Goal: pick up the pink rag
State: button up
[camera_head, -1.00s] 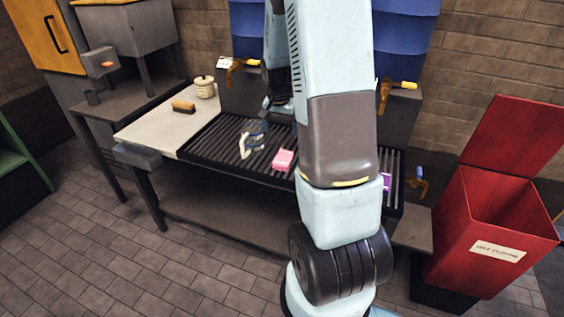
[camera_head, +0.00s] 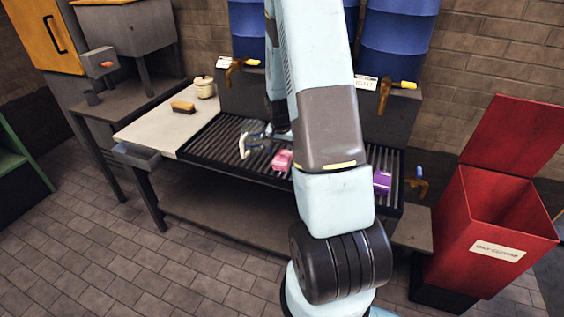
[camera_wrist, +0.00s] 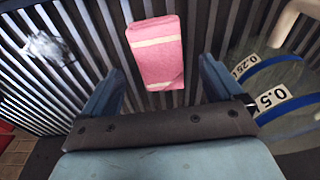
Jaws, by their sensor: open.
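The pink rag (camera_head: 282,159) lies folded on the black slatted grate of the bench, just left of my arm in the head view. In the wrist view the rag (camera_wrist: 158,70) is a pink block with paler bands, lying across the slats. My gripper (camera_wrist: 161,66) is open, with one blue finger on each side of the rag's lower part as pictured. Nothing is held between the fingers. I cannot tell how far above the rag they are.
A clear measuring jug (camera_wrist: 290,80) with a pale handle stands close beside the right finger. A white crumpled thing (camera_wrist: 45,46) lies at left. The head view shows a purple thing (camera_head: 382,182) on the grate, a brush (camera_head: 183,106), a pot (camera_head: 204,87) and a red bin (camera_head: 490,235).

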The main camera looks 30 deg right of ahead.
aim_at(283, 160)
jog(key=shift+w+d+f, duration=0.1)
jog(key=shift+d+f, duration=0.05)
jog(key=shift+f, duration=1.2)
jog(key=shift+c, duration=0.4)
jog(key=c, duration=1.1)
